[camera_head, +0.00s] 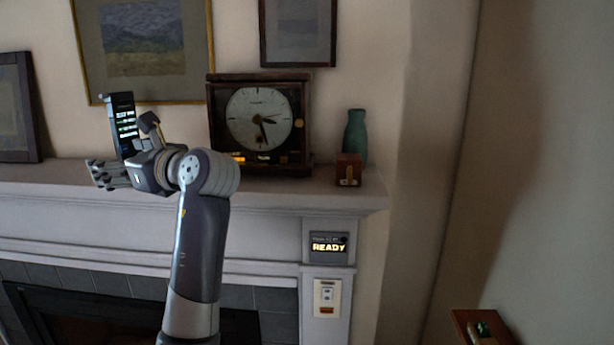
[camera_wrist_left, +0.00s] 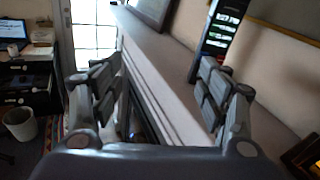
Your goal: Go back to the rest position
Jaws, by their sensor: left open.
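My left gripper (camera_head: 108,174) is raised at the front of the mantel shelf (camera_head: 275,196), pointing left in the head view. In the left wrist view its two fingers (camera_wrist_left: 160,92) stand wide apart with nothing between them. A dark upright device with a lit screen (camera_head: 124,124) stands behind the gripper. It also shows beyond the right finger in the left wrist view (camera_wrist_left: 221,30). Its base is hidden by the gripper in the head view. My right gripper is not in view.
A square clock (camera_head: 260,122), a green vase (camera_head: 355,137) and a small wooden box (camera_head: 348,170) stand on the mantel. A panel reading READY (camera_head: 329,247) and a switch plate (camera_head: 327,298) are below. A waste bin (camera_wrist_left: 20,124) stands on the floor. Framed pictures hang above.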

